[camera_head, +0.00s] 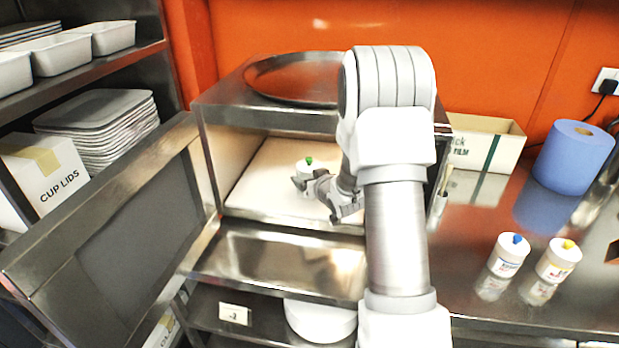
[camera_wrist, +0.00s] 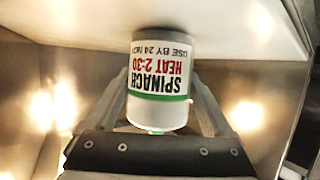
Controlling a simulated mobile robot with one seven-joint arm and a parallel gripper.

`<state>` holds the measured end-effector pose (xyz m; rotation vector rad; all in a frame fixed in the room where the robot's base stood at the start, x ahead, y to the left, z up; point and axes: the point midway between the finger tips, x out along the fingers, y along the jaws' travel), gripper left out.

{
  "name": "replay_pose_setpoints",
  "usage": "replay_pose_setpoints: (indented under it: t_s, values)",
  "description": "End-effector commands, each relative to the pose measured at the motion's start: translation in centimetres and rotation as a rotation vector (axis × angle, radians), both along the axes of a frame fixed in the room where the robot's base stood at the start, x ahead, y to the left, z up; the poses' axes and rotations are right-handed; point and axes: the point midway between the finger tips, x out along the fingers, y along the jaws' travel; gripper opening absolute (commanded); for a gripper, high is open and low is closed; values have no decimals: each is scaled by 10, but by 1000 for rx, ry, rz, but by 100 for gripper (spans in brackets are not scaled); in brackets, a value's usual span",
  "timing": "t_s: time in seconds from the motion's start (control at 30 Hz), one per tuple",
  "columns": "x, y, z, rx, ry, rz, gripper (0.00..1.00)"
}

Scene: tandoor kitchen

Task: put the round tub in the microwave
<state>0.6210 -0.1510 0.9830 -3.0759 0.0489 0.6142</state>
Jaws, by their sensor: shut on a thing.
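The round tub (camera_head: 304,171) is white with a green top. In the wrist view its label (camera_wrist: 160,68) reads SPINACH, HEAT 2:30. My gripper (camera_head: 318,190) is shut on the tub, with one finger on each side of it in the wrist view (camera_wrist: 165,100). The tub is inside the steel microwave (camera_head: 215,170), over its pale floor (camera_head: 260,190). I cannot tell whether its base touches that floor. The microwave door (camera_head: 130,225) stands open to the left. My arm hides the right part of the opening.
A round steel tray (camera_head: 290,75) lies on top of the microwave. Two more white tubs, one blue-topped (camera_head: 508,255) and one yellow-topped (camera_head: 558,262), stand on the right counter, near a blue roll (camera_head: 575,158) and a film box (camera_head: 485,145). Shelves with trays (camera_head: 100,125) stand left.

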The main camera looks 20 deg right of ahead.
Motion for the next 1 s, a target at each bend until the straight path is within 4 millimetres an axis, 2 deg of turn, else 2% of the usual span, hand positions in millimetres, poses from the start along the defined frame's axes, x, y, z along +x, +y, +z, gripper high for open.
replay_pose_setpoints:
  t_s: [0.33, 0.37, 0.4, 0.8, 1.0]
  values:
    - [0, 0, -3, 0, -3, 0, 10]
    - [0, 0, -3, 0, -1, 0, 91]
    - [0, 0, -2, 0, -1, 0, 98]
    - [-1, 0, 3, 1, -1, 0, 100]
    - [-34, 0, 16, 1, -1, -4, 100]
